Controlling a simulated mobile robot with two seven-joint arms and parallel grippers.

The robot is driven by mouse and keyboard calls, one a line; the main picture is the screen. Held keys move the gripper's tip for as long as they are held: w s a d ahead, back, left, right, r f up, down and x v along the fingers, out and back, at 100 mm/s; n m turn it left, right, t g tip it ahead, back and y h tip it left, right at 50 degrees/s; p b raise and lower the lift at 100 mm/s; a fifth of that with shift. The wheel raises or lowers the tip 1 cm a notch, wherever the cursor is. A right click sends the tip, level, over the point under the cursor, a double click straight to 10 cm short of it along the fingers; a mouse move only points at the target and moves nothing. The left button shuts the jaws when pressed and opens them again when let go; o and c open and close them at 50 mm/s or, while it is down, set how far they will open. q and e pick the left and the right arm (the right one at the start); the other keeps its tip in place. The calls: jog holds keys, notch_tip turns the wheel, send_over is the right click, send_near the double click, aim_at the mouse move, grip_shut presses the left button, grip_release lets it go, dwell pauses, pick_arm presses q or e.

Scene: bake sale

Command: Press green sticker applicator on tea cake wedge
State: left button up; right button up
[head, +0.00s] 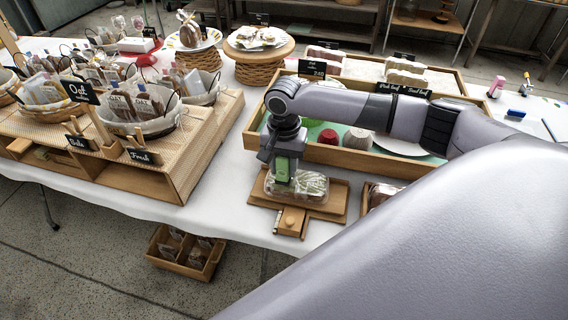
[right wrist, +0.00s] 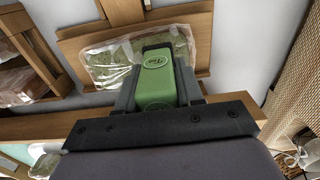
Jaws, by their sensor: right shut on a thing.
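The green sticker applicator (right wrist: 157,80) is held between the fingers of my right gripper (head: 282,172), which is shut on it and points down. The wrapped tea cake wedge (head: 312,186) lies on a wooden board under the gripper. In the right wrist view the clear wrapper of the wedge (right wrist: 108,60) shows around the applicator's far end. The applicator's tip is at or just above the wrapper; I cannot tell if it touches. My left gripper is in neither view.
The wooden board (head: 332,207) sits near the table's front edge. A long wooden tray (head: 330,154) with cups and a plate stands behind it. A stepped wooden stand (head: 180,170) with baskets of wrapped goods is at left. A small crate (head: 172,262) is below the table edge.

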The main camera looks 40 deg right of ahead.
dwell(0.3)
notch_tip(320, 180, up, 3)
jog(key=p, duration=0.3)
jog(key=shift+f+p, duration=0.15)
jog(key=shift+p, duration=0.25)
jog(key=shift+r, duration=2.15)
